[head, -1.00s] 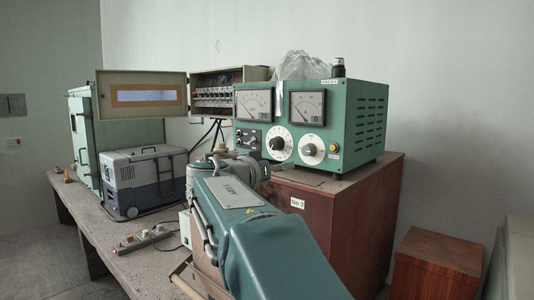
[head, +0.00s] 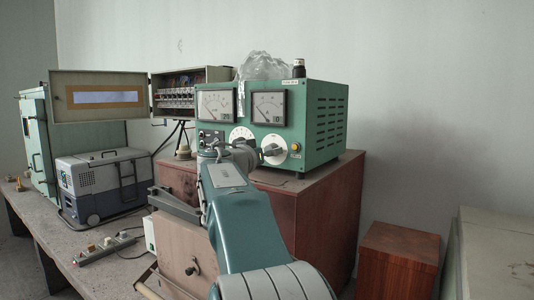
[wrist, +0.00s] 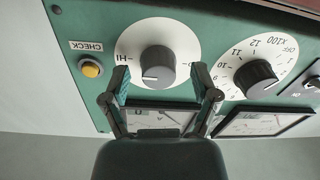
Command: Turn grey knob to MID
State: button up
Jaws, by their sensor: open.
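The grey knob (wrist: 158,66) sits on a round white dial on the green instrument panel, upside down in the wrist view. "HI" is printed at the dial's left side there; no MID mark is readable. A pale mark shows on the knob's lower edge. In the head view the white dial with this knob (head: 273,150) is the right one of two. My gripper (wrist: 160,78) is open, its fingers either side of the knob in the picture; I cannot tell whether they touch it. In the head view my gripper (head: 245,152) is small and close to the panel.
A numbered dial with another grey knob (wrist: 256,77) is close beside the right finger in the wrist view. A yellow CHECK button (wrist: 92,68) is at the left. Two meters (head: 268,108) are above the dials. The green box stands on a brown cabinet (head: 310,210).

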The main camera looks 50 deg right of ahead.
grip_shut()
jog(key=shift+n, duration=0.3)
jog(key=n, duration=0.3)
jog(key=shift+n, duration=0.3)
jog(key=n, duration=0.4)
jog(key=shift+a, duration=0.1)
jog(key=n, duration=0.4)
jog(key=shift+n, duration=0.4)
jog(key=shift+n+g, duration=0.3)
jog(key=shift+n, duration=1.9)
jog(key=shift+y, duration=0.3)
